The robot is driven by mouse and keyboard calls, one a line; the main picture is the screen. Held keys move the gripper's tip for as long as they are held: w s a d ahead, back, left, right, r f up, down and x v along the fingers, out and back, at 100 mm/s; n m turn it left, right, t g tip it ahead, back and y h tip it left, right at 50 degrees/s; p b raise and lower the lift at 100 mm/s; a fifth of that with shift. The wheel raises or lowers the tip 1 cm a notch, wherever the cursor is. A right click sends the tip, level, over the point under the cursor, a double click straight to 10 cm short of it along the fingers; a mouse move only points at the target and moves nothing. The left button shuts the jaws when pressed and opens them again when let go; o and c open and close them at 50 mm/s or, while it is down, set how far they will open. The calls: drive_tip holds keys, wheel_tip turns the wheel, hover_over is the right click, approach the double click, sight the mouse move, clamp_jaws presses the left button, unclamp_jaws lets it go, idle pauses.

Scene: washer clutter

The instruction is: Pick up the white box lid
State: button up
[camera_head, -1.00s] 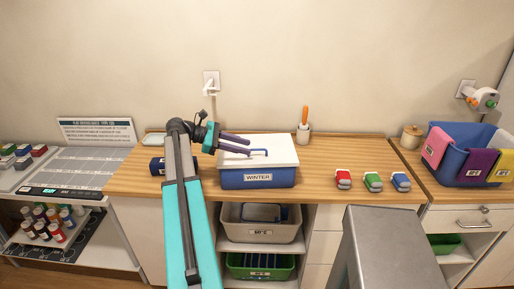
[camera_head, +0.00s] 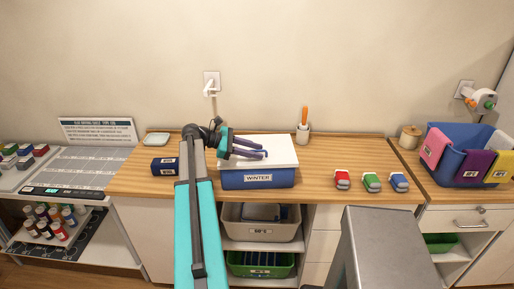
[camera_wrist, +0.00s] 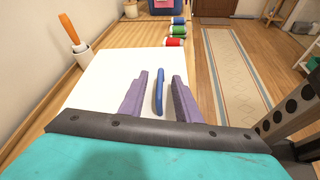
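The white box lid (camera_head: 281,143) lies flat on top of a blue box labelled WINTER (camera_head: 258,180) on the wooden counter. In the wrist view the white lid (camera_wrist: 101,77) has a raised blue handle (camera_wrist: 159,92). My gripper (camera_head: 264,151) is over the lid, with its purple fingers pointing right along it. In the wrist view my gripper (camera_wrist: 160,76) is open, with the handle between its two fingers and a gap on each side. In the head view the fingers hide most of the handle.
A dark blue roll (camera_head: 164,166) and a pale dish (camera_head: 157,139) are left of the box. A cup with an orange-handled tool (camera_head: 303,130) stands behind it to the right. Red, green and blue small items (camera_head: 371,182) lie right, before a blue bin (camera_head: 452,160).

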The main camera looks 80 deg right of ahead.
drive_tip(key=shift+s+d+f, duration=0.1)
drive_tip(key=shift+s+f, duration=0.1)
drive_tip(key=shift+s, duration=0.2)
clamp_jaws()
